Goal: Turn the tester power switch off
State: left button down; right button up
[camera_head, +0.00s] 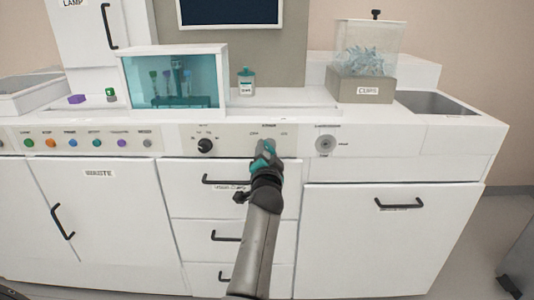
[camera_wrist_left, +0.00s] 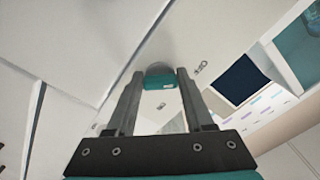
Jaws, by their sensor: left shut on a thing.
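My left gripper (camera_head: 265,150) reaches up from below to the control panel of the white bench, at the dial place under a small label that looks like POWER. In the left wrist view my left gripper (camera_wrist_left: 160,74) has its fingertips on either side of a small teal piece, shut on it. This teal piece (camera_wrist_left: 159,82) appears to be the power switch handle, in front of a pale round plate. In the head view the gripper covers most of the switch, and I cannot tell its exact setting. My right gripper is not in view.
A black knob (camera_head: 205,146) sits left of the gripper and a round grey lock-like dial (camera_head: 325,144) sits right. Drawer handles (camera_head: 226,181) stick out below.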

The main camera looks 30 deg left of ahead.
pick_arm(q)
jog(key=shift+n, duration=0.3)
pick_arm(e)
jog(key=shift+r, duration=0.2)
pick_arm(q)
jog(key=shift+c, duration=1.4)
grip_release()
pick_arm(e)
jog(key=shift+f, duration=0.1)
